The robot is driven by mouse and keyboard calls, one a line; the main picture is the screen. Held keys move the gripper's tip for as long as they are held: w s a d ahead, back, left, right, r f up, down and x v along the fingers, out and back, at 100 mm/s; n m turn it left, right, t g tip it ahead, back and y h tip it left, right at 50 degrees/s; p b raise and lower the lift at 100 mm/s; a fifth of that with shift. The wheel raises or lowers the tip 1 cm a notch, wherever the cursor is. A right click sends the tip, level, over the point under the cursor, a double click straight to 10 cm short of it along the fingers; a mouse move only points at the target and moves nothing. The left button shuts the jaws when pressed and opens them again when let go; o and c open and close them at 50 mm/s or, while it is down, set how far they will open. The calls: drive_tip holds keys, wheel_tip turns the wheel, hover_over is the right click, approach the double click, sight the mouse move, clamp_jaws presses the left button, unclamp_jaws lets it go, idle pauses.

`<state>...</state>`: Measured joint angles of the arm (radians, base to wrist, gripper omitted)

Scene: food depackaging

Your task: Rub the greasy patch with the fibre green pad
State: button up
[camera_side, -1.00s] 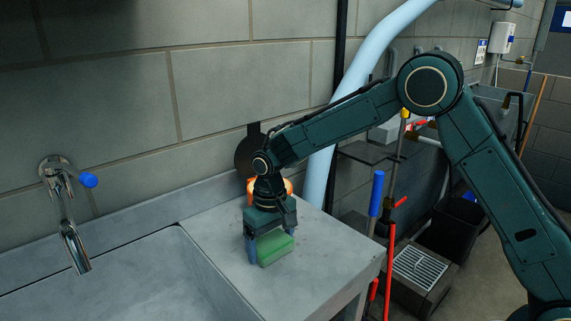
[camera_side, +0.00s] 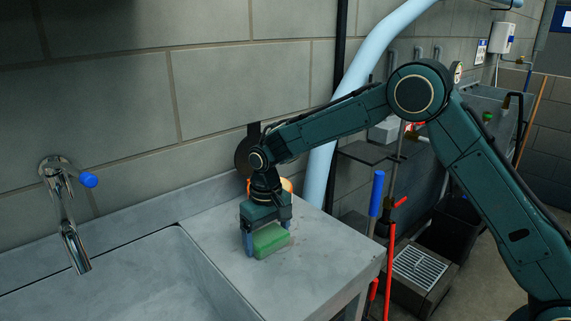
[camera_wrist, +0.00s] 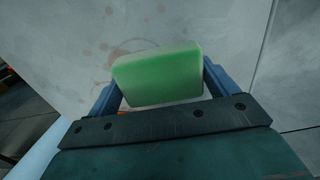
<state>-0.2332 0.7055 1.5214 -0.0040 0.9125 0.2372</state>
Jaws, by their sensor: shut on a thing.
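The green pad (camera_side: 271,240) is a block held between the blue fingers of my gripper (camera_side: 266,238), low over the grey counter beside the sink. I cannot tell whether its underside touches the counter. In the wrist view the pad (camera_wrist: 158,77) sits between the two fingers of my gripper (camera_wrist: 160,85), which is shut on it. The greasy patch (camera_wrist: 103,48) shows there as faint reddish-brown spots and a ring on the pale surface, beyond and left of the pad. The pad hides part of it. I cannot make out the patch in the side view.
The grey counter (camera_side: 330,250) is clear to the right of my gripper. The sink basin (camera_side: 130,275) and tap (camera_side: 70,225) are at left. An orange object (camera_side: 287,185) stands behind my gripper, mostly hidden. A light blue pipe (camera_side: 320,170) rises behind the counter.

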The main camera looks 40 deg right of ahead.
sight(281, 227)
drive_tip(key=shift+d, duration=2)
drive_tip(key=shift+a, duration=3.9)
drive_tip(key=shift+r, duration=4.1)
drive_tip(key=shift+d, duration=0.1)
